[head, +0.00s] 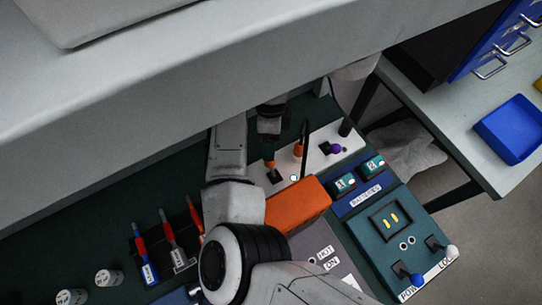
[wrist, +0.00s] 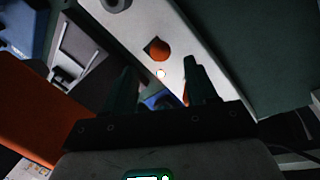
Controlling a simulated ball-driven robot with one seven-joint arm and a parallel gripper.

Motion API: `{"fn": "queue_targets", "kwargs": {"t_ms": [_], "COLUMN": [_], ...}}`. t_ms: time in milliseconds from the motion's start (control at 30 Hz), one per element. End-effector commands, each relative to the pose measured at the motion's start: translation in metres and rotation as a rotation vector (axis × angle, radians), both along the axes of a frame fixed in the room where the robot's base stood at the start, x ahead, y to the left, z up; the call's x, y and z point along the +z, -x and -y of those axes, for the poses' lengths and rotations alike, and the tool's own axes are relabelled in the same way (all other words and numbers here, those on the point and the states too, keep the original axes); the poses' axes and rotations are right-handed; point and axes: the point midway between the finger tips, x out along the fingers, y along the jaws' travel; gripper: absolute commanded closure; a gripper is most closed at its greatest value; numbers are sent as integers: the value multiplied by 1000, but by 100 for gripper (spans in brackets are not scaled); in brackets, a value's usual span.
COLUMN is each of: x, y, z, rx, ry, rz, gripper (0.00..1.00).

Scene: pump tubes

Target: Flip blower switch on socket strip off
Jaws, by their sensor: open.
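The white socket strip (head: 318,158) lies beyond the orange block in the head view. It carries orange-tipped levers (head: 298,150), a purple-tipped lever (head: 336,149) and a small pale light (head: 294,178). I cannot read which switch is the blower's. In the wrist view the strip (wrist: 190,45) runs diagonally, with an orange knob (wrist: 158,48) and a lit spot (wrist: 161,73). My gripper (wrist: 158,75) is open, its two dark fingers apart over the strip. Part of another orange piece (wrist: 186,90) shows by the right finger. In the head view my gripper (head: 270,125) is partly hidden and dark.
An orange block (head: 298,204) lies close beside my arm. A teal switch box (head: 395,235) with blue and white knobs is at the right. Red-and-blue tools (head: 146,258) stand in a rack at the left. A large grey overhang (head: 150,110) sits above the bench.

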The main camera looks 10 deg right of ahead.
Motion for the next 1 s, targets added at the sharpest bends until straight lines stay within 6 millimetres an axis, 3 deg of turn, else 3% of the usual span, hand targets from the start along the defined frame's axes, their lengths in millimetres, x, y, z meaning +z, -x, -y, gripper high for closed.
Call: {"fn": "queue_targets", "kwargs": {"t_ms": [200, 433, 867, 1000], "x": [-39, -68, -77, -77], "y": [11, 17, 19, 19], "z": [-2, -3, -4, -4], "rx": [2, 2, 1, 1], "ry": [1, 1, 0, 0], "rz": [-3, -1, 1, 1], "gripper": [43, 43, 43, 56]}}
